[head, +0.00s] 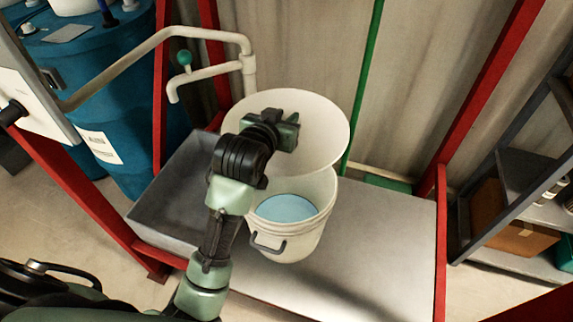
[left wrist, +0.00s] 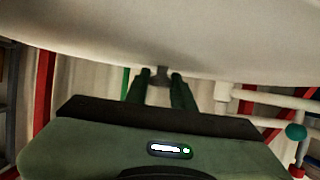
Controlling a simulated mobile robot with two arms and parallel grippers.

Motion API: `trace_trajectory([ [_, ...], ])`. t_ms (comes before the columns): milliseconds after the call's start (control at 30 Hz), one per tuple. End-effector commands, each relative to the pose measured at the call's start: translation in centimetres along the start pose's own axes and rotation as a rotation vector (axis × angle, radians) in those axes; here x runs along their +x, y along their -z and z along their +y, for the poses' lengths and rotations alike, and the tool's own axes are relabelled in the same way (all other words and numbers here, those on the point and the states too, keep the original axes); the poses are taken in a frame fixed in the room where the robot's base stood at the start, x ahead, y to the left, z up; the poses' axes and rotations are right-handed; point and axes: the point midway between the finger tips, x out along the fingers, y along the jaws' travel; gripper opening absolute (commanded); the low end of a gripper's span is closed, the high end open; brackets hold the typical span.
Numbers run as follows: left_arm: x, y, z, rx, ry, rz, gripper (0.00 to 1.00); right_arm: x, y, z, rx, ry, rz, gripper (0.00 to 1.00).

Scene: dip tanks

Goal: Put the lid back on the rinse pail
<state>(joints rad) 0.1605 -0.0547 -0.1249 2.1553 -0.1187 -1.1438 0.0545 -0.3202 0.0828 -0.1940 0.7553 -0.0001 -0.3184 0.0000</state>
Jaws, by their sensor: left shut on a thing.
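The rinse pail (head: 290,240) is white with a dark handle and stands upright on the grey bench, its mouth partly open to view with blue liquid (head: 287,208) inside. The lid (head: 325,125) is a round off-white disc held above the pail, covering the back of its mouth in the head view. A gap shows at the front. My left gripper (head: 291,132) is over the lid, shut on its small grip. In the left wrist view the fingers (left wrist: 161,84) close on that grip, under the lid's pale surface (left wrist: 160,40). My right gripper is not in view.
A grey basin (head: 165,205) lies left of the pail, under a beige pipe with a green-knobbed tap (head: 184,58). Red frame posts (head: 490,75) flank the bench. The bench top (head: 385,240) right of the pail is clear. A blue drum (head: 105,95) stands at the back left.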

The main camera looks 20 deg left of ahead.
Motion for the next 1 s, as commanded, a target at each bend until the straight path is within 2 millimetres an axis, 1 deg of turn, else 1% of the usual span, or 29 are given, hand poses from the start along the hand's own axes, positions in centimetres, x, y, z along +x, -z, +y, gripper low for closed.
trace_trajectory([
  [33,-0.2,0.8,0.1,0.0,-0.002,0.0,0.0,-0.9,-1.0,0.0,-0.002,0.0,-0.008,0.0],
  [100,0.0,0.8,0.1,0.0,-0.004,0.001,0.0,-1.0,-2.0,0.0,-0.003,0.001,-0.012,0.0],
  [167,0.1,0.7,0.2,-0.001,-0.005,0.001,0.0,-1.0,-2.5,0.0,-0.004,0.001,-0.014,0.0],
  [233,0.4,0.1,0.2,-0.001,-0.005,0.0,0.0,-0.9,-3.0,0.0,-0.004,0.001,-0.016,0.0],
  [367,1.4,-2.5,0.2,-0.001,-0.005,-0.004,0.0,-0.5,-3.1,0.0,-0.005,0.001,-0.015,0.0],
  [500,2.8,-6.0,0.2,-0.001,-0.005,-0.004,0.0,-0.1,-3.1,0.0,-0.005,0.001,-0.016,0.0],
  [700,4.8,-10.7,0.2,-0.001,-0.006,-0.003,0.0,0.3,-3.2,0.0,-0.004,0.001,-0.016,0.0],
  [833,5.7,-12.8,0.2,-0.002,-0.006,0.0,0.0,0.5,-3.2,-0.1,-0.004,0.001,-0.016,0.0],
  [1000,6.2,-13.9,0.2,-0.002,-0.006,0.004,0.0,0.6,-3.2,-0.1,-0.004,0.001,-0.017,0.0],
])
